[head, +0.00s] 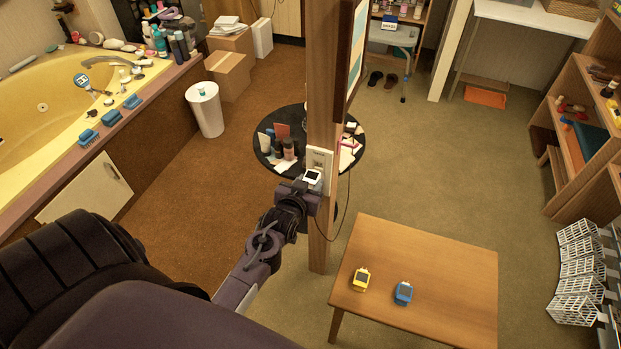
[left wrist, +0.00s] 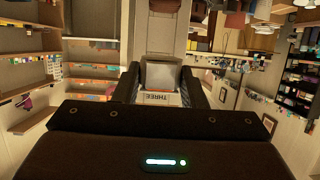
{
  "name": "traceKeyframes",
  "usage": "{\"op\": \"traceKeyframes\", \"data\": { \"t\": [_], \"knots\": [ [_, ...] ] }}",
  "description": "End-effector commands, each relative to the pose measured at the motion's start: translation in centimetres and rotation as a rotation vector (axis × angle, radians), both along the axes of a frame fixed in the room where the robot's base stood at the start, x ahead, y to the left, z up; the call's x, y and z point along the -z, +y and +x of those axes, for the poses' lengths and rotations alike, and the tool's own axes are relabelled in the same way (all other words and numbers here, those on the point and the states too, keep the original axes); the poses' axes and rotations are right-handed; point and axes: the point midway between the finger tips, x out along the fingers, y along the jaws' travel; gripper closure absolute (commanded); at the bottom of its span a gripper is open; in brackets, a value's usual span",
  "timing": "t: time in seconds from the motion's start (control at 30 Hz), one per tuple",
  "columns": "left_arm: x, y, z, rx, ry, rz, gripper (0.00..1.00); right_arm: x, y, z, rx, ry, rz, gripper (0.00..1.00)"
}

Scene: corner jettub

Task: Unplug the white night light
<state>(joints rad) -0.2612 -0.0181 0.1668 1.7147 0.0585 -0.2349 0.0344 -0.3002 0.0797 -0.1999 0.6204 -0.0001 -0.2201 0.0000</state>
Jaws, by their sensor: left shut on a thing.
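The white night light (head: 312,177) is at the lower part of a pale outlet plate (head: 320,157) on the wooden post. My left gripper (head: 311,186) reaches it from the front left and is shut on it. In the left wrist view, the night light (left wrist: 160,75) sits between the two dark fingers of the gripper (left wrist: 160,88), with a label reading "THREE" just below it. Whether its prongs are still in the socket is hidden. My right gripper is not in view.
A yellow device (head: 361,280) and a blue device (head: 403,293) lie on a low wooden table (head: 440,262) right of the post. A round black table (head: 264,154) with bottles and cards stands behind the post. A dark cord hangs beside the post.

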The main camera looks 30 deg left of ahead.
Motion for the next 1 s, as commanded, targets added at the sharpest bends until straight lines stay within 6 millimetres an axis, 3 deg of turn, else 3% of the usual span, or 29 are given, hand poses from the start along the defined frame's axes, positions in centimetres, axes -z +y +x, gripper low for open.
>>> {"op": "traceKeyframes", "data": {
  "t": [0.6, 1.0],
  "knots": [
    [-0.1, -0.6, -2.4, 0.0, 0.001, 0.0, 0.9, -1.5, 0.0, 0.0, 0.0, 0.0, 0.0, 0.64],
    [0.0, -0.7, -2.7, 0.0, -0.001, 0.0, 0.9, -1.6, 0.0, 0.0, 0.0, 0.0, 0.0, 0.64]
  ]
}}
